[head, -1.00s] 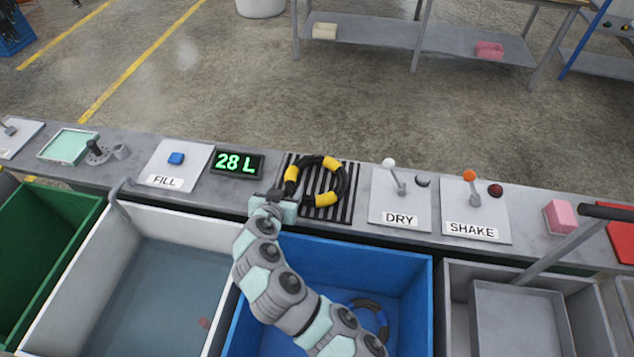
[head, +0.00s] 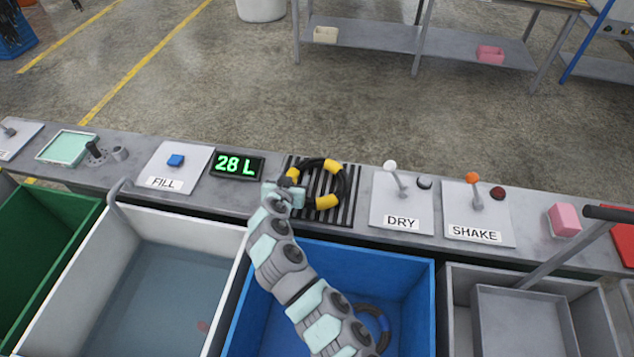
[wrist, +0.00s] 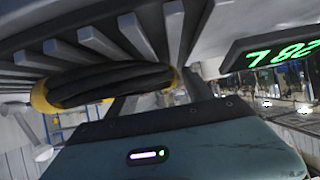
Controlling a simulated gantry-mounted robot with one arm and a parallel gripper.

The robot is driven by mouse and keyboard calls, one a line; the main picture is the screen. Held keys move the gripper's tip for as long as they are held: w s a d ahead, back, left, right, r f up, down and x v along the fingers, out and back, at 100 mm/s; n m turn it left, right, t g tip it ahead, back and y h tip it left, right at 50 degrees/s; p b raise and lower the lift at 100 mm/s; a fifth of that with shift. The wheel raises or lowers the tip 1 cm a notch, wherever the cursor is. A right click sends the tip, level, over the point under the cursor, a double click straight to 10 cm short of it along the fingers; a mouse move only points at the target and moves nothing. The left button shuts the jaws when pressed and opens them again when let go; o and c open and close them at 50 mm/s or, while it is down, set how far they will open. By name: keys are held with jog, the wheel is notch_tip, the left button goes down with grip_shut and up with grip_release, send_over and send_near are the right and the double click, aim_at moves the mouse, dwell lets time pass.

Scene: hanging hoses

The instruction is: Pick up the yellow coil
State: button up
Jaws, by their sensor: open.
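The coil is a black hose ring with yellow bands (head: 341,188), lying on a dark slatted rack (head: 348,216) on the counter. In the wrist view a black stretch of the coil (wrist: 110,86) with yellow at both ends crosses close ahead of the gripper body, beside the slats. My gripper (head: 290,178) is at the coil's left edge, and its jaws are open. In the wrist view, grey fingers (wrist: 160,100) reach towards the coil; the coil hides part of them. I cannot tell whether they touch it.
A 28 L display (head: 237,165) and FILL panel (head: 178,166) stand left of the rack; DRY (head: 401,203) and SHAKE (head: 478,214) levers stand right. In front are a water-filled white bin (head: 236,262) and a blue bin (head: 415,275) holding a dark ring (head: 382,325).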

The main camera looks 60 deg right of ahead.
grip_shut()
dwell(0.6)
dwell(0.3)
